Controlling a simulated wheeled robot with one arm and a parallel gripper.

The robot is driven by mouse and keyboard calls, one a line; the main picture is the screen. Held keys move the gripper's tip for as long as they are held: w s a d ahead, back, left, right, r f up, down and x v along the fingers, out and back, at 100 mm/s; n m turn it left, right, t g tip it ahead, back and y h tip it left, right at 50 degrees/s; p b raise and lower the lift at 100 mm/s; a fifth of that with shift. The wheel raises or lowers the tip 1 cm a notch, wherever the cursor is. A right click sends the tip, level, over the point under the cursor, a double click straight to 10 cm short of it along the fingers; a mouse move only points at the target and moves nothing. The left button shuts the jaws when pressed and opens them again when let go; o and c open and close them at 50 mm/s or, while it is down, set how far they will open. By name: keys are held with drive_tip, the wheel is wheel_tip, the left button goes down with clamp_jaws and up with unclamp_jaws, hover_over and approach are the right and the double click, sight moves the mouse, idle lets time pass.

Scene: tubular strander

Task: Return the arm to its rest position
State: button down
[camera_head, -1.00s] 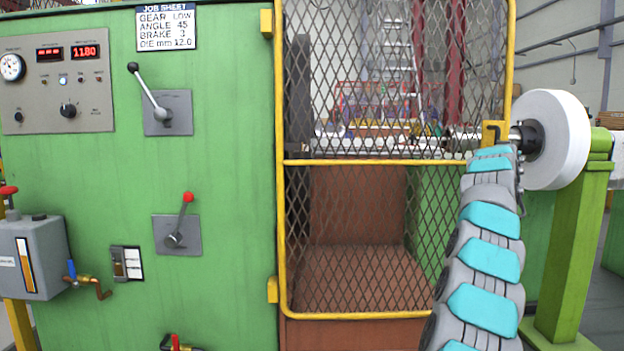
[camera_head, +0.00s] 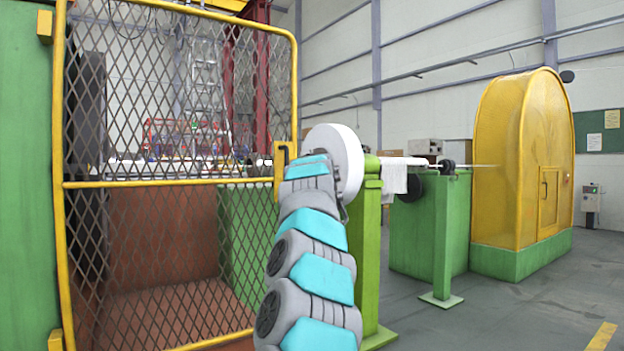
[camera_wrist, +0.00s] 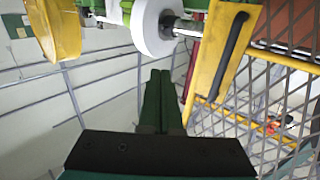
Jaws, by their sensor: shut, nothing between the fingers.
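My arm (camera_head: 310,260) reaches forward and up in the head view, extended near the right edge of the yellow mesh gate (camera_head: 180,184). My gripper (camera_wrist: 160,78) shows in the wrist view as two dark green fingers, shut together with nothing between them. In the head view the gripper is hidden by the arm. The gate's yellow plate with a dark handle (camera_head: 284,160) is just beyond the arm's end. In the wrist view the handle (camera_wrist: 229,56) is to the right of the fingers, apart from them.
A white wheel (camera_head: 345,150) on a green post (camera_head: 369,260) is close beside the arm's end; it also shows in the wrist view (camera_wrist: 152,25). A green machine stand (camera_head: 445,235) and yellow arched housing (camera_head: 512,160) stand right. Grey floor (camera_head: 520,315) is open at front right.

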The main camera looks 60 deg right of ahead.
drive_tip(key=shift+s+a, duration=0.15)
drive_tip(key=shift+s, duration=0.25)
drive_tip(key=w+a+f+n+t+y, duration=0.25)
drive_tip(key=w+a+f+y, duration=0.2)
drive_tip(key=w+a, duration=0.45)
drive_tip(key=w+a+f+n+g+y+p, duration=0.1)
drive_tip(key=a+f+n+y, duration=0.15)
drive_tip(key=a+f, duration=0.55)
drive_tip(key=w+a+f+n+g+y, duration=0.1)
drive_tip(key=a+f+n+y, duration=0.15)
drive_tip(key=a, duration=0.95)
drive_tip(key=a+f+n+g+y+p, duration=0.1)
drive_tip(key=a+f+y, duration=0.2)
drive_tip(key=a+f, duration=0.55)
drive_tip(key=s+a+f+n+g+y+p, duration=0.1)
drive_tip(key=s+a+f+n+g, duration=0.15)
drive_tip(key=s+a+f, duration=0.7)
drive_tip(key=s+a+f+n+g+y, duration=0.15)
drive_tip(key=s+a+f+g, duration=0.25)
drive_tip(key=s+a+f, duration=0.55)
drive_tip(key=s+a+f+g, duration=0.2)
drive_tip(key=s+a, duration=0.1)
drive_tip(key=s, duration=0.6)
drive_tip(key=s+a+f+g+p, duration=0.1)
drive_tip(key=s+a+f, duration=0.1)
drive_tip(key=s, duration=0.7)
drive_tip(key=shift+s+a+f+g+y, duration=0.3)
drive_tip(key=shift+a+g, duration=0.1)
drive_tip(key=shift+a, duration=0.1)
drive_tip(key=shift+m, duration=0.25)
